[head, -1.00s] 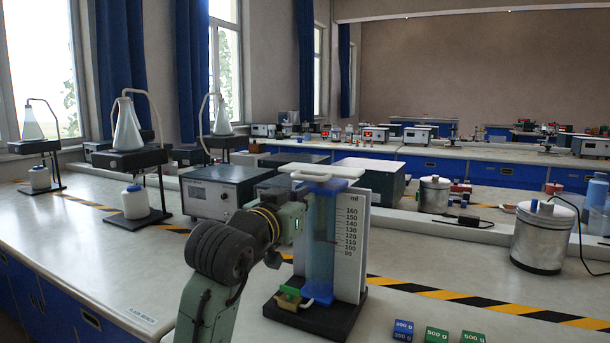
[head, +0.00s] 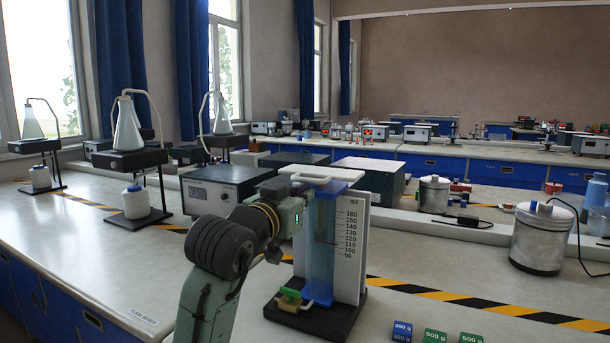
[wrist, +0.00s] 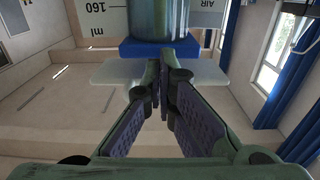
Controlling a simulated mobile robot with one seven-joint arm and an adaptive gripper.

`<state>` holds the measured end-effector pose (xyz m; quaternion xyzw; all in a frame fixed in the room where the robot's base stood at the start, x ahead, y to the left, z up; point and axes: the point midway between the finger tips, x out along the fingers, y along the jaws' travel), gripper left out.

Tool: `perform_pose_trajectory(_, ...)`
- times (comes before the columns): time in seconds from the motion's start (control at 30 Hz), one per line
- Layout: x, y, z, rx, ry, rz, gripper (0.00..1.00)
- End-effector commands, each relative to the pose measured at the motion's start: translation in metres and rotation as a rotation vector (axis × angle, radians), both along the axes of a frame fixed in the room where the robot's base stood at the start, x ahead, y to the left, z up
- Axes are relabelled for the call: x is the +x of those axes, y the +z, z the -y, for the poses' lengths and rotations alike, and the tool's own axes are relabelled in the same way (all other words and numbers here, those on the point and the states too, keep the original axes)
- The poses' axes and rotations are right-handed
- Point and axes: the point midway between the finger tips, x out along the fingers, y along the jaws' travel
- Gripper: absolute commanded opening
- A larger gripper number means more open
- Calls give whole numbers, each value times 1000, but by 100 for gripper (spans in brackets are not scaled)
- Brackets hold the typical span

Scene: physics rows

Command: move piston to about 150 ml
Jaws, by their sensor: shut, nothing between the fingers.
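The piston apparatus has a clear blue-tinted cylinder (head: 321,250) upright on a black base (head: 318,318), with a white scale board (head: 350,255) marked from 90 to 160 ml behind it. A pale flat piston handle (head: 322,173) sits on top, above a blue collar. The piston's lower face is hard to make out, so I cannot read its level. In the wrist view, the view is inverted; my gripper (wrist: 165,70) is shut and empty, its fingertips in front of the pale handle (wrist: 110,74) and close to the blue collar (wrist: 140,47). I cannot tell whether they touch.
A green-and-yellow valve piece (head: 289,297) sits on the base's front left. Weight blocks (head: 437,336) lie at front right. A metal vessel (head: 540,238) stands at right, and a grey instrument box (head: 232,190) behind left.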

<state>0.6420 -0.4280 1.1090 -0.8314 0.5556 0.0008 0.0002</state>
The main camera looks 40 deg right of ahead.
Motion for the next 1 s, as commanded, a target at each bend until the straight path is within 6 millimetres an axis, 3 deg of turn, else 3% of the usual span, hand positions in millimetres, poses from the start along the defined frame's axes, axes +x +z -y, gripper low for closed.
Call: perform_pose_trajectory(1.0,0,34,0,-3,0,2,0)
